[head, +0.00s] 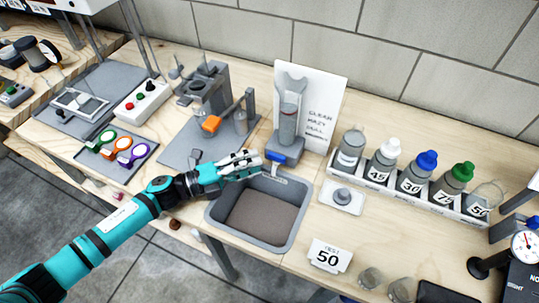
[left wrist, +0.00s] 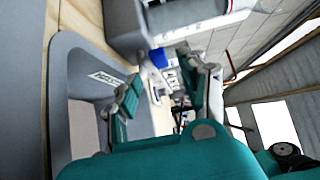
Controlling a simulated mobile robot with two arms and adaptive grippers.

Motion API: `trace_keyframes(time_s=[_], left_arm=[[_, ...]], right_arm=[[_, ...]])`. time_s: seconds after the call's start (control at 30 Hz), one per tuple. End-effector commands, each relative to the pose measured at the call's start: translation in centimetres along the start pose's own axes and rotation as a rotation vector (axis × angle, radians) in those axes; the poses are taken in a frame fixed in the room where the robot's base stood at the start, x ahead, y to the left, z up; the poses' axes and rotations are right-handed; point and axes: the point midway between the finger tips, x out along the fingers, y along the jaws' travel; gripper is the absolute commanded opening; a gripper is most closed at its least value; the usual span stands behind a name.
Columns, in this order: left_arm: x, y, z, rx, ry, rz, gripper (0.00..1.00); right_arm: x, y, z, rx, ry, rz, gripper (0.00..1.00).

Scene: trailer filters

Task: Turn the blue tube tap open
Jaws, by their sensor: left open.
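The blue tube tap (head: 275,156) sits low on the front of the grey stand, below the upright tube (head: 288,122) and above the back edge of the grey sink tray (head: 213,212). My left gripper (head: 254,161) reaches in from the left, just left of the tap, with its fingers open. In the left wrist view the blue tap (left wrist: 159,58) shows beyond and between the spread fingers of the gripper (left wrist: 162,80). I cannot tell whether a finger touches the tap. My right gripper is not in view.
A rack (head: 415,186) of numbered bottles stands on the right. A white sign (head: 333,110) stands behind the tube. A grey stand with an orange part (head: 211,124) is behind my left arm. A "50" card (head: 329,257) stands at the front.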

Motion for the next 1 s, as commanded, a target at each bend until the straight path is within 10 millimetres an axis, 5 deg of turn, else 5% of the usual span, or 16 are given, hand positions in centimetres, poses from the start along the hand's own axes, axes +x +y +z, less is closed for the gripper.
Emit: trace_keyframes(time_s=[0.3, 0.67, 1.0], left_arm=[[4.6, -0.1, 0.0, 0.0, 0.0, 0.0, 0.43], [5.1, 0.0, 0.0, 0.001, 0.0, 0.001, 0.43], [5.1, 0.0, 0.0, 0.001, 0.0, 0.0, 0.01]], right_arm=[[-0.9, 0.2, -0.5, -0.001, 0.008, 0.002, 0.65], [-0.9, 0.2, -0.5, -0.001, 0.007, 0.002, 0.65], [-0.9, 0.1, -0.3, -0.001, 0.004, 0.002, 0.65]])
